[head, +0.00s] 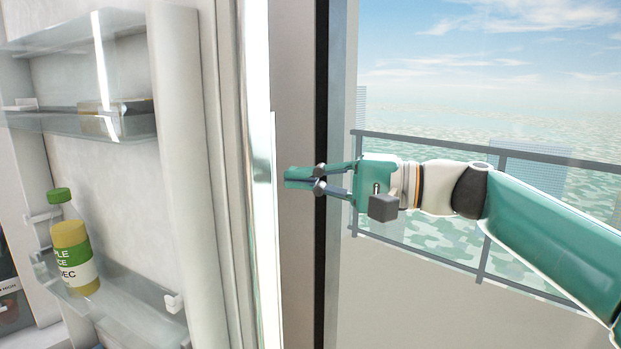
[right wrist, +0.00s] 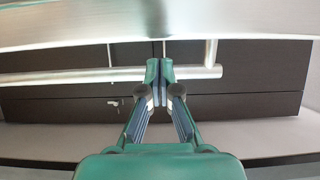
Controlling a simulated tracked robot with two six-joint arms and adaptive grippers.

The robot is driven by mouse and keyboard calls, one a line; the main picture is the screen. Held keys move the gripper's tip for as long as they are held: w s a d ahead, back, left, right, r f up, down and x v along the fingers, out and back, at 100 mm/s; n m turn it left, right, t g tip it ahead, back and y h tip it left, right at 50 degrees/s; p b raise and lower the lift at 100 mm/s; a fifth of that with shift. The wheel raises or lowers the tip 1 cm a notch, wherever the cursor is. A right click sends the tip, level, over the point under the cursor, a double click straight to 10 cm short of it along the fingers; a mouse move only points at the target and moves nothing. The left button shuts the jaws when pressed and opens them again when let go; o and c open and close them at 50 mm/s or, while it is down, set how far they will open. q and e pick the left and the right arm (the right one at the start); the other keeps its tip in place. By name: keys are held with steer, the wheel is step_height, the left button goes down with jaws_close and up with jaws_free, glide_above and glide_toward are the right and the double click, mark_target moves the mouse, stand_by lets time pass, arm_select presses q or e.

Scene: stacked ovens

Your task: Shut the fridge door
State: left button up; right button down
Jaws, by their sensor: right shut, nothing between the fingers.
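The fridge door (head: 183,150) stands open in the head view, its inner side with shelves facing me. Its bright outer edge (head: 262,200) runs up and down near the middle. My right gripper (head: 292,178) is shut and empty, its fingertips just right of that edge; I cannot tell if they touch it. In the right wrist view the shut fingertips (right wrist: 159,70) overlap a metal bar (right wrist: 90,76), which looks like the door's handle, below a silvery panel (right wrist: 80,22). Contact cannot be told there either. My left gripper is not in view.
A juice bottle (head: 72,250) with a green cap stands on a lower door shelf (head: 140,308). A small box (head: 117,118) sits on an upper shelf. A window with a railing (head: 560,158) lies behind my right arm. Dark brown panels (right wrist: 270,70) show in the wrist view.

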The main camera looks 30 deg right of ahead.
mark_target(269, 176)
steer(key=p+x, duration=0.1)
steer(key=x, duration=0.4)
steer(key=shift+w+a, duration=0.25)
steer(key=shift+w, duration=0.05)
